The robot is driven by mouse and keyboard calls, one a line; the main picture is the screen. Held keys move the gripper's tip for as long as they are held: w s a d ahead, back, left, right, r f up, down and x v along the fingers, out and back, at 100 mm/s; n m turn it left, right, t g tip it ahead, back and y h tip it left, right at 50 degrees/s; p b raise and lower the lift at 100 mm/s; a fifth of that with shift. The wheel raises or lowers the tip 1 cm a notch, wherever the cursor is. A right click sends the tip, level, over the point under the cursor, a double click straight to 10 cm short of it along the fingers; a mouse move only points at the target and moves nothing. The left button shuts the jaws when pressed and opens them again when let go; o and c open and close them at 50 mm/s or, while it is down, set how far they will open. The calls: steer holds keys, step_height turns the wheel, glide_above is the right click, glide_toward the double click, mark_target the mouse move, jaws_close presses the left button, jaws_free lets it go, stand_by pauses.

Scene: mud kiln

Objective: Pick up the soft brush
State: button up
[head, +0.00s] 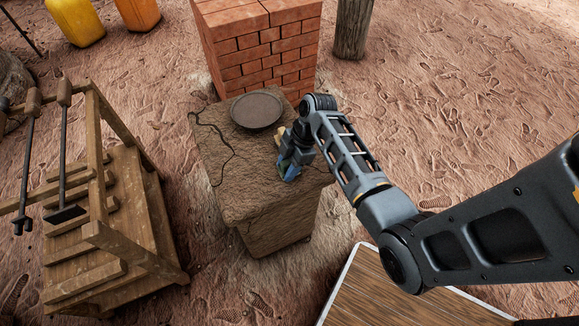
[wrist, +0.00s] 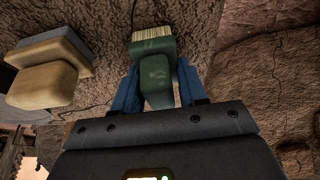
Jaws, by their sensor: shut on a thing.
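My gripper (head: 288,170) is at the right side of the mud block's top (head: 215,165) in the head view. In the wrist view, my gripper's blue fingers (wrist: 158,88) are shut on a green brush (wrist: 155,68), one finger on each side of its green body. Its pale bristles point away from me. In the head view the green brush is mostly hidden by my gripper. I cannot tell whether it touches the mud top. A tan-handled tool with a grey block (wrist: 48,75) lies to the left in the wrist view, apart from my fingers.
A round dark plate (head: 257,110) lies on the mud block's top, behind my gripper. A red brick stack (head: 262,50) stands behind the block. A wooden rack with long tools (head: 110,215) stands at left. A wooden board (head: 400,295) is at the front right.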

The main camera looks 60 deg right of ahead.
mark_target(284, 162)
steer(key=shift+r, duration=0.15)
steer(key=shift+r, duration=0.6)
step_height(284, 162, up, 3)
steer(key=s+d+r, duration=0.6)
steer(key=s+d, duration=0.2)
steer(key=shift+s+r, duration=0.25)
steer(key=shift+r, duration=0.05)
